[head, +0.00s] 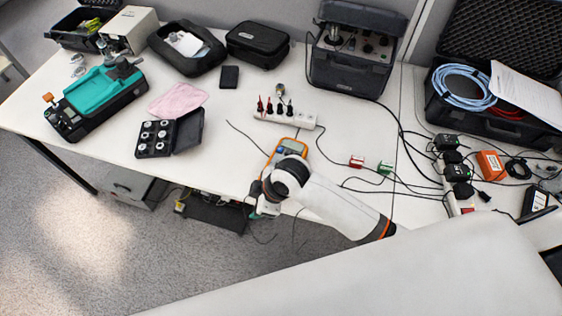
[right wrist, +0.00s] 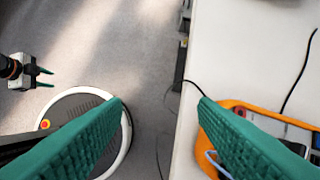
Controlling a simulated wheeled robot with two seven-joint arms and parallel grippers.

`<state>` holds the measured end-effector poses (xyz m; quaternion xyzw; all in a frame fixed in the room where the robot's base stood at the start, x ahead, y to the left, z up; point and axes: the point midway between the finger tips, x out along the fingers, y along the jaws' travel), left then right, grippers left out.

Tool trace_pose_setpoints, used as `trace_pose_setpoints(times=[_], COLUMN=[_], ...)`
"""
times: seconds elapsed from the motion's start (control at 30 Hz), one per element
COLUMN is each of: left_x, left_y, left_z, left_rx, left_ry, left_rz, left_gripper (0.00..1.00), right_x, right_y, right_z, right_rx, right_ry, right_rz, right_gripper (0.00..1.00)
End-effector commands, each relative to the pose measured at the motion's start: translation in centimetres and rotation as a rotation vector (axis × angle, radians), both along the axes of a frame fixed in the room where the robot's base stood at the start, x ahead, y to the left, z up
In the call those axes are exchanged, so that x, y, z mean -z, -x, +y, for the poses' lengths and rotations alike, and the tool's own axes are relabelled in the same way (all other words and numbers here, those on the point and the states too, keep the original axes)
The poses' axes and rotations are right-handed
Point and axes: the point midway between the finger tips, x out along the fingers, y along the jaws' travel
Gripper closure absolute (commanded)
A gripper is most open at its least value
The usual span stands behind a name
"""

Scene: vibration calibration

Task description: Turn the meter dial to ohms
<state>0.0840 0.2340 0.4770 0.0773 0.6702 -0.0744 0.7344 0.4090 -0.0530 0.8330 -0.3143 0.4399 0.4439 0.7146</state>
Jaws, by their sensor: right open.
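The orange meter (head: 290,148) lies near the front edge of the white table in the head view, its lower part hidden behind my right wrist. In the right wrist view the meter's orange rim (right wrist: 235,104) shows at the lower right, partly covered by one finger; I cannot make out its dial. My right gripper (right wrist: 160,100) is open and empty. Its green fingers are wide apart, one over the meter, the other over the floor side. In the head view the right gripper (head: 262,203) is at the table's front edge. My left gripper (right wrist: 42,78) is open and empty, off the table.
A teal device (head: 104,92) and a socket case (head: 168,135) stand left. Bare table lies left of the meter.

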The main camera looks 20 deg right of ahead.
Motion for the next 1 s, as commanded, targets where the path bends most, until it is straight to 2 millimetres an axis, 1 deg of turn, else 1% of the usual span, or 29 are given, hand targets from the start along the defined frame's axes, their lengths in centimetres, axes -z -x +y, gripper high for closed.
trace_pose_setpoints(times=[0.03,0.1,0.17,0.2,0.27,0.3,0.4,0.5,0.63,0.73,0.83,0.97,1.0], left_x=[0.0,0.0,0.1,0.1,0.1,0.1,0.2,0.2,0.2,0.2,-0.1,-0.5,-0.7], left_y=[0.0,0.0,0.0,0.0,0.0,0.0,0.0,0.0,0.0,0.0,0.0,0.0,0.0], left_z=[0.1,0.1,0.2,0.2,0.2,0.2,0.2,0.2,0.2,0.2,0.2,0.2,0.2], left_rx=[0.000,0.001,0.001,0.001,0.001,0.001,0.001,0.001,0.000,0.000,0.000,0.000,0.000], left_ry=[-0.001,-0.002,-0.002,-0.002,-0.002,-0.002,-0.002,-0.002,-0.002,-0.002,-0.002,-0.002,-0.002], left_rz=[0.000,0.000,0.000,0.000,0.000,0.000,0.000,0.000,0.000,0.000,0.000,0.000,0.000], left_gripper=[0.59,0.59,0.59,0.59,0.59,0.59,0.59,0.59,0.59,0.59,0.59,0.59,0.59], right_x=[-0.9,-2.0,-2.9,-3.4,-4.3,-4.9,-6.4,-7.9,-9.1,-9.3,-8.5,-6.4,-5.6], right_y=[-1.4,-2.7,-3.8,-4.6,-5.8,-6.6,-8.5,-9.9,-10.9,-11.1,-11.1,-11.0,-11.0], right_z=[0.5,1.0,0.8,0.4,-0.6,-1.6,-4.2,-6.8,-8.8,-9.4,-9.4,-9.3,-9.3], right_rx=[-0.107,-0.275,-0.420,-0.513,-0.642,-0.718,-0.870,-0.969,-1.036,-1.054,-1.058,-1.058,-1.056], right_ry=[0.028,0.075,0.125,0.164,0.224,0.264,0.350,0.409,0.448,0.455,0.454,0.454,0.455], right_rz=[-0.030,-0.056,-0.072,-0.079,-0.081,-0.076,-0.055,-0.028,-0.001,0.010,0.011,0.013,0.012], right_gripper=[0.46,0.46,0.46,0.46,0.46,0.46,0.46,0.46,0.46,0.46,0.46,0.46,0.46])
